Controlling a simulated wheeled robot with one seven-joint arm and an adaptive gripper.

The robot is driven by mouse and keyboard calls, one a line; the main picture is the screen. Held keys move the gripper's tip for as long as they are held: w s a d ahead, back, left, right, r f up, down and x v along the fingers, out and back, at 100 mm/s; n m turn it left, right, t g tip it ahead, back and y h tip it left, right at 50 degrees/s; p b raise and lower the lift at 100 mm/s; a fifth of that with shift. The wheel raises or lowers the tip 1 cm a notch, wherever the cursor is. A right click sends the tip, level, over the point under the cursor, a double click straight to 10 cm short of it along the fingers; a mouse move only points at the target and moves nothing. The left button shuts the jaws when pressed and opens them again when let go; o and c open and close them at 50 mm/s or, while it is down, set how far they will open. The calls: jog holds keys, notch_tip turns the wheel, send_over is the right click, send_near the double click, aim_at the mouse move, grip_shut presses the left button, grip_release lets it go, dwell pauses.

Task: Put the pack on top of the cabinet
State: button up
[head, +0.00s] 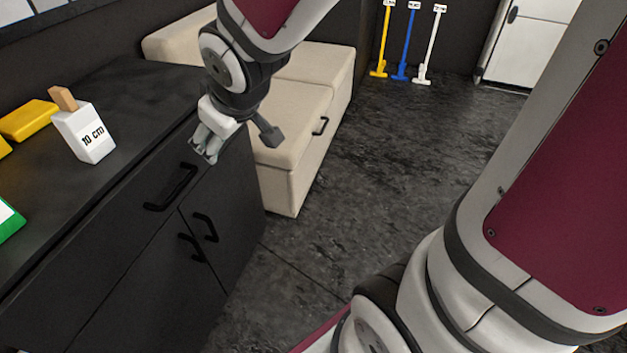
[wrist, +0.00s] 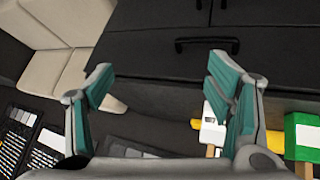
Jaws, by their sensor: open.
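The black cabinet (head: 130,245) stands at the left in the head view, with a drawer and doors below its flat top; its front also fills the upper wrist view (wrist: 265,62). A green and white item (head: 8,222) is cut off at the left edge, on the cabinet top. It also shows at the right of the wrist view (wrist: 302,137); I cannot tell whether it is the pack. My gripper (head: 210,148) is open and empty, near the cabinet's far front corner. Its spread fingers frame the wrist view (wrist: 160,68).
A white block marked 10 cm with a wooden handle (head: 84,134) and a yellow block (head: 28,120) sit on the cabinet top. A beige bench (head: 290,120) stands beyond. Yellow, blue and white long-handled tools (head: 405,45) stand by the back wall. Open floor (head: 385,150) lies right of the bench.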

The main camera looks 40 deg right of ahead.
jog(key=s+d+r+m+g, duration=0.1)
jog(key=s+r+m+g, duration=0.1)
jog(key=s, duration=1.1)
jog(key=s+d+r+m+g, duration=0.1)
jog(key=s+g, duration=0.3)
jog(key=s, duration=1)
jog(key=shift+s+r+m, duration=0.15)
jog(key=shift+r+m, duration=0.2)
jog(key=shift+m, duration=0.25)
notch_tip(320, 180, up, 16)
jog(key=t+p, duration=0.2)
jog(key=p, duration=1.2)
jog(key=shift+r+t+p, duration=0.2)
jog(key=shift+t+p, duration=0.1)
jog(key=shift+p, duration=0.05)
